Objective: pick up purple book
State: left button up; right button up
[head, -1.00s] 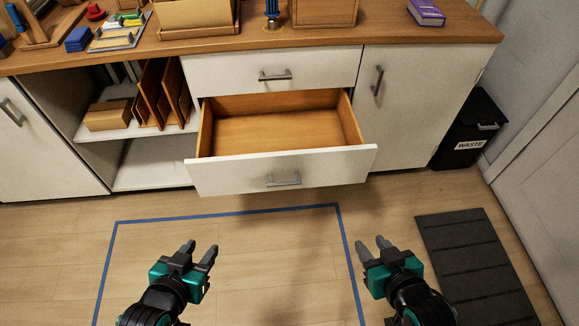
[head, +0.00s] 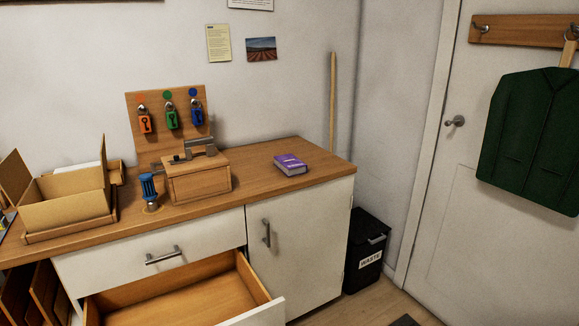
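The purple book (head: 291,165) lies flat on the wooden counter (head: 258,187), near its right end. Its cover is purple with a pale label, and its page edges show white along the front. Nothing covers it, and bare counter surrounds it. Neither of my grippers shows in the head view now.
A wooden box (head: 197,183) with a metal latch stands left of the book, beside a blue clamp-like tool (head: 149,188). An open cardboard box (head: 66,203) is further left. An empty drawer (head: 190,300) juts out below. A black waste bin (head: 366,250) stands right of the cabinet.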

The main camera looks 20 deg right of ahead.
aim_at(291, 165)
jog(key=l+u, duration=0.1)
jog(key=u, duration=0.35)
jog(key=i+l+u, duration=0.1)
jog(key=u, duration=0.3)
jog(key=l+u, duration=0.3)
jog(key=l, duration=0.2)
jog(key=l+u, duration=0.3)
jog(key=l, duration=0.15)
jog(key=l+u, duration=0.1)
jog(key=l, duration=0.35)
jog(key=k+l+u, duration=0.1)
jog(key=l, duration=0.4)
jog(key=k+l, duration=0.1)
jog(key=l, duration=0.35)
jog(key=k+l+u, duration=0.15)
jog(key=l, duration=0.3)
